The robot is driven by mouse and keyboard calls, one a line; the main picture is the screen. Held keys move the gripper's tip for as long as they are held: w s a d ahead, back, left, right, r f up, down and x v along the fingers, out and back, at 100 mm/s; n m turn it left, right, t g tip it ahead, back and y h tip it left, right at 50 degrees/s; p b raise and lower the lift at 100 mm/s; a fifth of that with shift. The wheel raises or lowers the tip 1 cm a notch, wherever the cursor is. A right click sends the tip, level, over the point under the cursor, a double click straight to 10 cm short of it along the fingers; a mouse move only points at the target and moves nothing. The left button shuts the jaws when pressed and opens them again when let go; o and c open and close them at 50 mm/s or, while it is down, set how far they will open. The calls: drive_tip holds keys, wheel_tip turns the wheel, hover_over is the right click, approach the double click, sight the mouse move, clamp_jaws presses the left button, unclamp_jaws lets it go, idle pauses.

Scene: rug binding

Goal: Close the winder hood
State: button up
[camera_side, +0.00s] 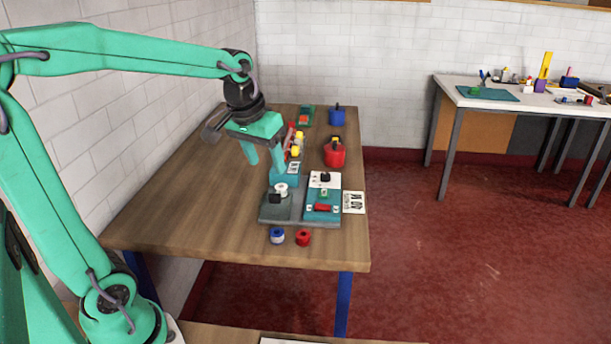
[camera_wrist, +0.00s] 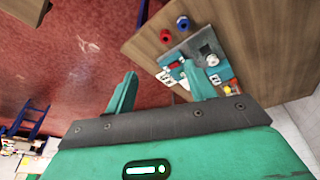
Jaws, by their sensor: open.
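The winder unit sits on the wooden bench in the side view, with a dark grey base (camera_side: 268,214), a white spool (camera_side: 281,188) and a black block. A teal panel with a white label (camera_side: 293,168) stands at its back, probably the hood and apparently raised; its exact angle is unclear. My gripper (camera_side: 266,166) is open and empty, above and behind the unit, with one finger overlapping the teal panel in the picture. I cannot tell whether they touch. In the wrist view, my gripper (camera_wrist: 159,76) has its fingers apart, and the white spool (camera_wrist: 212,60) shows beyond one finger.
A teal control board (camera_side: 323,214) adjoins the unit, with a printed card (camera_side: 354,202) beside it. Blue (camera_side: 277,236) and red (camera_side: 303,237) knobbed pieces lie in front. The bench's left side is clear.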

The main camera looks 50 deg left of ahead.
drive_tip(key=w+a+f+n+g, duration=0.25)
drive_tip(key=w+a+f, duration=0.35)
drive_tip(key=w+a, duration=0.3)
drive_tip(key=n, duration=0.3)
hover_over(275, 194)
drive_tip(key=shift+g+h, duration=0.3)
drive_tip(key=shift+g, duration=0.15)
wheel_tip(275, 194, down, 9)
drive_tip(key=shift+s+d+f, duration=0.1)
drive_tip(key=shift+d, duration=0.05)
drive_tip(key=shift+f, duration=0.2)
drive_tip(key=shift+f, duration=3.9)
